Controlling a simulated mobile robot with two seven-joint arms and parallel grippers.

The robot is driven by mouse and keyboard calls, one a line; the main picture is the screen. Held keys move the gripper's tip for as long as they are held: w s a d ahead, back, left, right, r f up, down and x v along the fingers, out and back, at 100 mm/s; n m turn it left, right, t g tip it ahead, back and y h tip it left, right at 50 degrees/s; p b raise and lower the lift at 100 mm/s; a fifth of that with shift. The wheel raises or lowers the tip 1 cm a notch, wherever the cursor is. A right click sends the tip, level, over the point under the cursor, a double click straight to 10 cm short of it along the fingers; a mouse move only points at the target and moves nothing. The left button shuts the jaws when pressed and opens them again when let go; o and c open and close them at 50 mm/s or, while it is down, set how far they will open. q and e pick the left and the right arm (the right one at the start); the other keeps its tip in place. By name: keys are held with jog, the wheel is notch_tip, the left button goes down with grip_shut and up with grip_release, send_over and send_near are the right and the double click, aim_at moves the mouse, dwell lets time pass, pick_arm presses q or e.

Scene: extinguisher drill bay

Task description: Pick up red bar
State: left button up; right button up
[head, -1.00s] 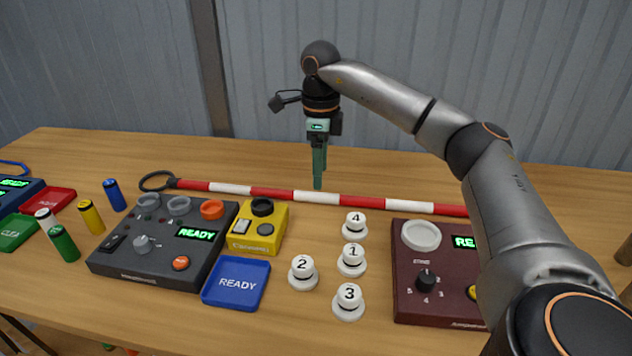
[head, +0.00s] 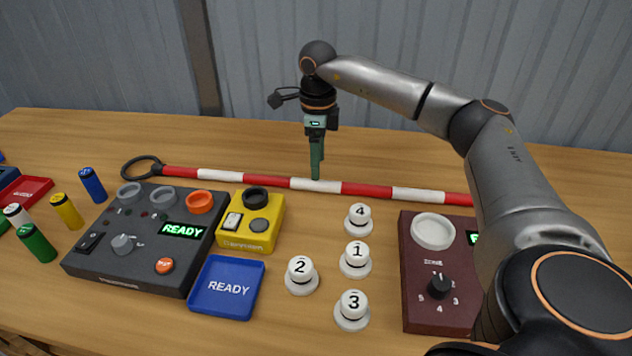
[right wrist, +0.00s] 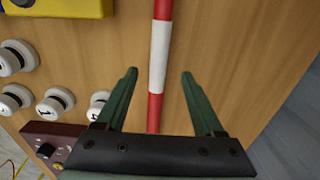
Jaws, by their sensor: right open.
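The red bar is a long red-and-white striped rod (head: 367,188) with a dark ring at its left end. It lies across the back half of the table. My right gripper (head: 316,178) points down at its middle, near a white band. In the right wrist view, the bar (right wrist: 160,57) runs between the two green fingers of the open gripper (right wrist: 160,73), with a gap on each side. Whether the fingertips reach down to the bar's height is unclear. The bar's right end is hidden behind my right arm in the head view. My left gripper is not in view.
Numbered white knobs (head: 355,259), a yellow box (head: 232,240), a dark control panel (head: 120,270), a blue tray (head: 227,312) and a maroon panel (head: 415,290) stand in front of the bar. Coloured cylinders (head: 67,211) stand at left. The table behind the bar is clear.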

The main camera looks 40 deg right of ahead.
aim_at(316, 185)
jog(key=shift+a+f+b, duration=0.15)
jog(key=shift+f+b, duration=0.25)
jog(key=shift+f, duration=2.4)
jog(key=shift+c, duration=0.3)
grip_shut()
jog(key=shift+w+r, duration=0.1)
